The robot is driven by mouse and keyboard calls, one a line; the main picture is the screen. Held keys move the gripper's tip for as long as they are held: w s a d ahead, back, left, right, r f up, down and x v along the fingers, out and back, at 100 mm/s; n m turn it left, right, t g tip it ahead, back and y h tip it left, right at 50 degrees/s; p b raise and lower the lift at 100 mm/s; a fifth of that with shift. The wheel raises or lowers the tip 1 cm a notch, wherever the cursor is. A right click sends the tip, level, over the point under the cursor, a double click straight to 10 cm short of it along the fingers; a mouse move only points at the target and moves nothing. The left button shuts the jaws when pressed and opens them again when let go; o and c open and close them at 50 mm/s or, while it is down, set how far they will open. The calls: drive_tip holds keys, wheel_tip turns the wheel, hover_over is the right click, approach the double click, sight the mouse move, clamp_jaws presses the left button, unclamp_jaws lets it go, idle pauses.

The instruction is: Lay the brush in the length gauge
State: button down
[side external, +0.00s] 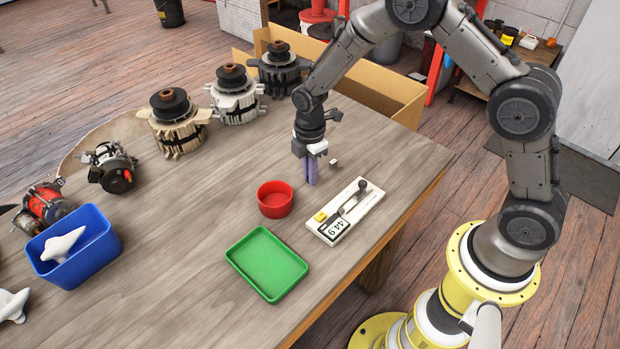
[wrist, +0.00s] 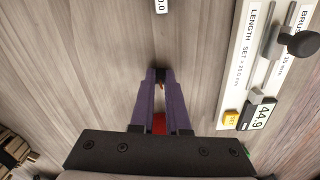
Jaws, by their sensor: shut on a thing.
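My gripper (side external: 311,183) points down over the table, left of the length gauge. In the wrist view, its purple fingers (wrist: 160,78) are shut on the brush (wrist: 160,75), a small dark block with a coppery bit showing at the fingertips. The fingers hide most of the brush, and it cannot be made out in the side view. The length gauge (side external: 372,197) is a white plate with a black-knobbed lever, a yellow button and a display reading 44.9. It also shows at the right of the wrist view (wrist: 237,75), apart from my fingers.
A red bowl (side external: 275,203) and a green tray (side external: 240,262) stand near the gauge. A small pale block (side external: 333,163) lies just beyond my fingers. A blue bin (side external: 85,265) and several alternators, including one with pale housing (side external: 235,100), line the far left side.

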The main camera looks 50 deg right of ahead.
drive_tip(key=shift+r, duration=0.1)
drive_tip(key=shift+r, duration=2.4)
drive_tip(key=s, duration=0.3)
drive_tip(key=shift+f+n, duration=0.15)
drive_tip(key=shift+n, duration=0.85)
drive_tip(key=s+r, duration=0.1)
drive_tip(key=s, duration=0.2)
drive_tip(key=s+r, duration=0.1)
drive_tip(key=s, duration=0.2)
drive_tip(key=s+r, duration=0.1)
drive_tip(key=s, duration=0.2)
drive_tip(key=shift+s+a+r, duration=0.1)
drive_tip(key=shift+s+r, duration=0.05)
drive_tip(key=shift+s, duration=0.1)
drive_tip(key=shift+a+r, duration=0.1)
drive_tip(key=shift+r, duration=0.1)
hover_over(348, 206)
drive_tip(key=shift+f, duration=2.4)
drive_tip(key=shift+f, duration=0.95)
